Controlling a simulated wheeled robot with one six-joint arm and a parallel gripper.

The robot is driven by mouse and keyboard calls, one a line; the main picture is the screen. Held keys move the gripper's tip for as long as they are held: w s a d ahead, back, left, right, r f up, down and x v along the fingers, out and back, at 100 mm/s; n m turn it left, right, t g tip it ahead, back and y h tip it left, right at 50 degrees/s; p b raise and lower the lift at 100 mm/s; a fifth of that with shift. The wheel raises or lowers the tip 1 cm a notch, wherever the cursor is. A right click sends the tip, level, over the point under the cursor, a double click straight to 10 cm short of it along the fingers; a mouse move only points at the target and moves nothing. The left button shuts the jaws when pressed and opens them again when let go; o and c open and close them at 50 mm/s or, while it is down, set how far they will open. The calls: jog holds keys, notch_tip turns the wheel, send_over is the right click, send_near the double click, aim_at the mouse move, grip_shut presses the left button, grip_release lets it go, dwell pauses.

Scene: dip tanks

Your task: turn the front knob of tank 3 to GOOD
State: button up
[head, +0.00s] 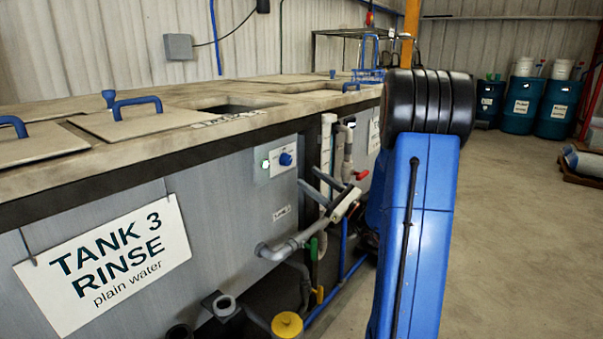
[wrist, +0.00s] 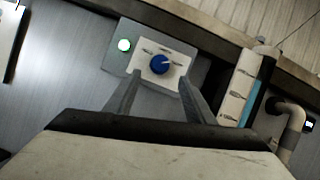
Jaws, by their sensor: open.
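The front knob (head: 285,159) is a round blue knob on a white plate, on the grey front wall of the tank, right of the TANK 3 RINSE sign (head: 105,250). In the wrist view the knob (wrist: 159,64) has a pale pointer mark that seems to face right. Small labels surround it, too small to read. My gripper (head: 308,175) is open and empty, in front of the tank wall and a little below and right of the knob. In the wrist view its two fingers (wrist: 159,78) point toward the plate, with the knob just beyond and between their tips.
A lit green lamp (wrist: 124,45) sits left of the knob. A grey pipe (head: 285,247) with a valve sticks out below. A white gauge strip (wrist: 240,85) and pipes stand right of the knob. The tank rim (head: 200,140) overhangs above. Open floor (head: 510,220) lies right.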

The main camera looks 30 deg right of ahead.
jog(key=v, duration=0.9)
jog(key=shift+w, duration=0.1)
